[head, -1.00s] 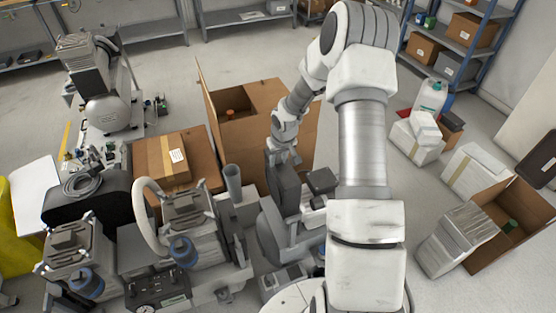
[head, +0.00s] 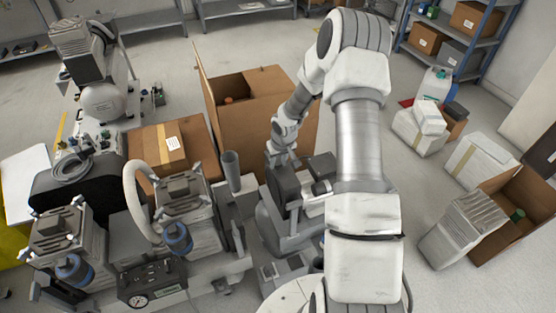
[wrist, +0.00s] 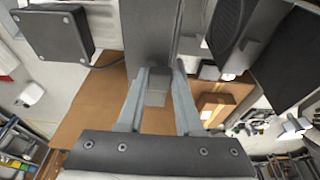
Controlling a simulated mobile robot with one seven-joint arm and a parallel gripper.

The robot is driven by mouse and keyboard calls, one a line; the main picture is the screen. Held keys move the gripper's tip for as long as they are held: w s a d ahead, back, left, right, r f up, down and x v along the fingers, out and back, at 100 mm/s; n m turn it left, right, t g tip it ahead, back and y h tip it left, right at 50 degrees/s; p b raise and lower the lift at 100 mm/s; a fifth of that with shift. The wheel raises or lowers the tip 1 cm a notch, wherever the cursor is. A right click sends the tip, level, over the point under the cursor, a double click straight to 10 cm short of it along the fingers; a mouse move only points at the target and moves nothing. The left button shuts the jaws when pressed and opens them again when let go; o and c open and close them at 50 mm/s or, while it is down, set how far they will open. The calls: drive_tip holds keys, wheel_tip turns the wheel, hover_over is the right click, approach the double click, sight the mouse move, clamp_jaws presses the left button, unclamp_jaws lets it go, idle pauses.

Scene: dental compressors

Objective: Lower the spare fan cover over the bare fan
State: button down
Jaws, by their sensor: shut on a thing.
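My gripper (wrist: 157,90) is shut on a small grey block, which looks like the grip of the spare fan cover (wrist: 148,32). The cover is a dark grey slab that fills the upper middle of the wrist view. In the head view the cover (head: 284,186) hangs below my gripper (head: 281,158), beside the grey machine (head: 283,233) in front of me. The bare fan cannot be made out for certain. A dark round ribbed part (wrist: 231,25) shows right of the cover in the wrist view. Whether the cover touches the machine cannot be told.
A dark box with a cable (wrist: 55,30) lies left of the cover in the wrist view. A tall open carton (head: 240,125) stands just behind my gripper. Compressor units (head: 180,200) crowd the left; white boxes (head: 415,135) stand right. Open floor lies right of my arm.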

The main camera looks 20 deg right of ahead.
wheel_tip(320, 180, down, 8)
drive_tip(key=b, duration=0.5)
drive_tip(key=shift+b, duration=0.3)
drive_tip(key=shift+f+b, duration=0.3)
drive_tip(key=shift+b, duration=0.1)
idle(1.4)
unclamp_jaws()
idle(0.6)
drive_tip(key=shift+r+p, duration=2.5)
drive_tip(key=shift+r, duration=1.05)
